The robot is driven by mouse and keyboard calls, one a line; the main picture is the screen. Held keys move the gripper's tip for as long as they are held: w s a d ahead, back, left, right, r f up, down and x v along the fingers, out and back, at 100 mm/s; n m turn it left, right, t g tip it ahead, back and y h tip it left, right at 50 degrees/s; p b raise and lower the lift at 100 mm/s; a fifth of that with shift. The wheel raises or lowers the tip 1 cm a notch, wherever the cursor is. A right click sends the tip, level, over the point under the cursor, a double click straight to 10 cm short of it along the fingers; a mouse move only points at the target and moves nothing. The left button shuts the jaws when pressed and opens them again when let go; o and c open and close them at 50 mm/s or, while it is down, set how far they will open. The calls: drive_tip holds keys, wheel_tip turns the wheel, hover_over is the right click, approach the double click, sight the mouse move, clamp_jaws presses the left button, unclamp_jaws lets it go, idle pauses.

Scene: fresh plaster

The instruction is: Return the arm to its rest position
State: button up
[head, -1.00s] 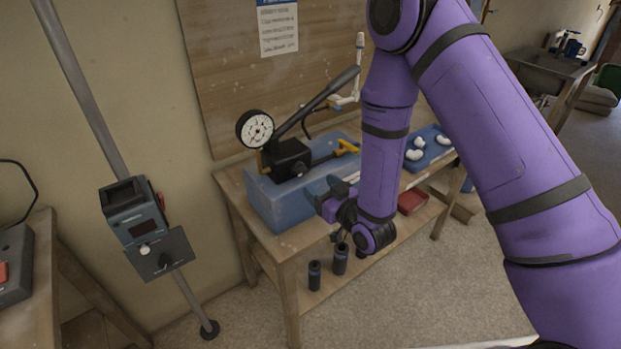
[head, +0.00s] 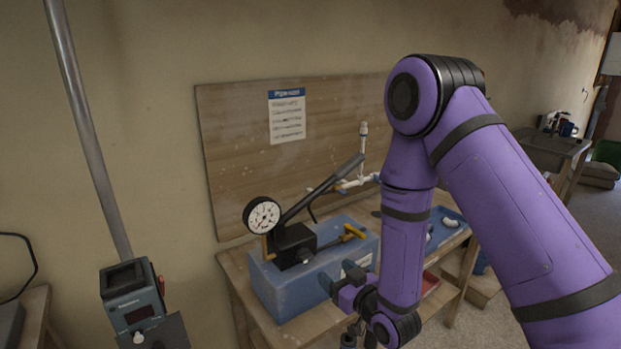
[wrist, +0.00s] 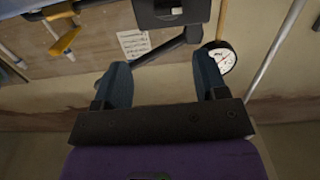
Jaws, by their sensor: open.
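My purple arm reaches in from the right in the head view, bent at a high elbow. My gripper (head: 340,284) hangs at its lower end, close in front of the blue pump box (head: 276,292); I cannot tell the exact gap. In the wrist view my gripper (wrist: 162,82) has two blue-grey fingers spread wide, with nothing held between them. Beyond the fingers are the black pump lever (wrist: 172,53) and the white pressure gauge (wrist: 222,58). The gauge also shows in the head view (head: 262,215), on the pump's left.
The wooden workbench (head: 324,331) carries the pump and a blue tray (head: 444,229) partly behind my arm. A board with a notice (head: 287,116) leans at the wall. A grey pole with a device (head: 135,300) stands left.

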drive_tip(key=d+r+m+g+h, duration=0.1)
drive_tip(key=d+r+g+h, duration=0.15)
drive_tip(key=d+r, duration=0.55)
drive_tip(key=d+r+m+g+h, duration=0.15)
drive_tip(key=d+r+h, duration=0.3)
drive_tip(key=r, duration=0.75)
drive_tip(key=s+d+r+m+g, duration=0.1)
drive_tip(key=s+d+r, duration=0.2)
drive_tip(key=s, duration=0.6)
drive_tip(key=s+d+r+m+g+h, duration=0.1)
drive_tip(key=s+d+r, duration=0.3)
drive_tip(key=s, duration=0.5)
drive_tip(key=s+d+r+m+g+h, duration=0.1)
drive_tip(key=s+d+r+m+g, duration=0.1)
drive_tip(key=s, duration=0.7)
drive_tip(key=shift+d+r+g, duration=0.7)
drive_tip(key=shift+r, duration=0.25)
